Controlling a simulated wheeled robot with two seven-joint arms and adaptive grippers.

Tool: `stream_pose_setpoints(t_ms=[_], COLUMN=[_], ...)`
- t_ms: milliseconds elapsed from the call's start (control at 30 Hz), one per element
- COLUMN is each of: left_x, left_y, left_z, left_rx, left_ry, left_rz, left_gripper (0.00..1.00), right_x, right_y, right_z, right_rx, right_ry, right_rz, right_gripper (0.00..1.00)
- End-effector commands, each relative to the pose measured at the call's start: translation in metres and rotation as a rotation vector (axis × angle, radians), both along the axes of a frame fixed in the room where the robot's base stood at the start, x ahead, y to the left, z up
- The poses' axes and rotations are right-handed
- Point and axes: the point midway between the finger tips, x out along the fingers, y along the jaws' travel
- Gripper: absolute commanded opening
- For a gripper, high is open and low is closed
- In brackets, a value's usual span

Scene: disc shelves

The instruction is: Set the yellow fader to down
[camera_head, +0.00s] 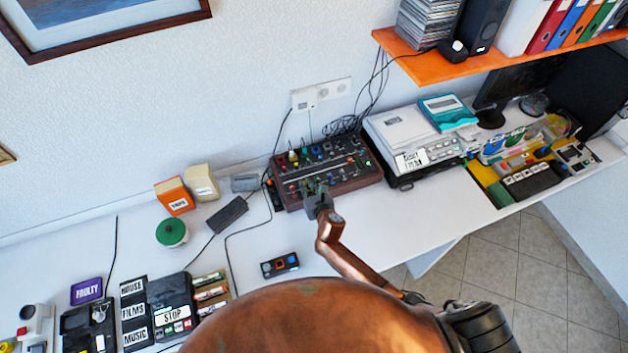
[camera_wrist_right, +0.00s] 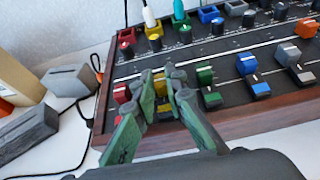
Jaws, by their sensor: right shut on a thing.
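The mixer (camera_head: 340,183) is a dark panel with wooden sides and coloured knobs and faders, standing against the wall. My right gripper (camera_head: 316,190) reaches its front left part. In the right wrist view, my right gripper (camera_wrist_right: 158,92) has its two green-grey fingers closed about the yellow fader (camera_wrist_right: 160,86), near the panel's front edge. The fingers hide part of the fader and its slot, so its exact position along the slot is hard to tell. A red fader (camera_wrist_right: 121,94) is just left of the fingers, and a green fader (camera_wrist_right: 205,76) is just right. My left gripper is not in view.
Coloured plugs and small knobs line the panel behind the faders. A grey box (camera_wrist_right: 72,80) is left of the mixer.

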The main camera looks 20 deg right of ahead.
Motion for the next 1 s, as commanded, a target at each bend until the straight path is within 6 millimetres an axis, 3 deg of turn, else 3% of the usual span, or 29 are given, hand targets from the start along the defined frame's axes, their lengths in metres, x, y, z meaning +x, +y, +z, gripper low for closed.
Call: stream_pose_setpoints(t_ms=[167, 200, 433, 767, 1000], left_x=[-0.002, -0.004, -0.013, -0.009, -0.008], left_y=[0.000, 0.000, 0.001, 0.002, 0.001], left_z=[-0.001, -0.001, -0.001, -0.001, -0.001], left_rx=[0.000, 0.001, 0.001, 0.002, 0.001], left_ry=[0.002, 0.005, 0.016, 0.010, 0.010], left_rz=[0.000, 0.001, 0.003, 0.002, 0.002], left_gripper=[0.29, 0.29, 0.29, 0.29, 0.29], right_x=[0.000, 0.000, 0.000, -0.002, -0.032], right_y=[-0.002, -0.002, -0.002, -0.003, -0.006], right_z=[-0.001, -0.001, -0.001, 0.000, 0.012], right_rx=[-0.002, -0.002, -0.001, -0.002, -0.003], right_ry=[0.001, 0.001, 0.001, 0.000, 0.001], right_rz=[-0.002, -0.002, -0.003, -0.003, -0.001], right_gripper=[0.00, 0.13, 0.29, 0.29, 0.29])
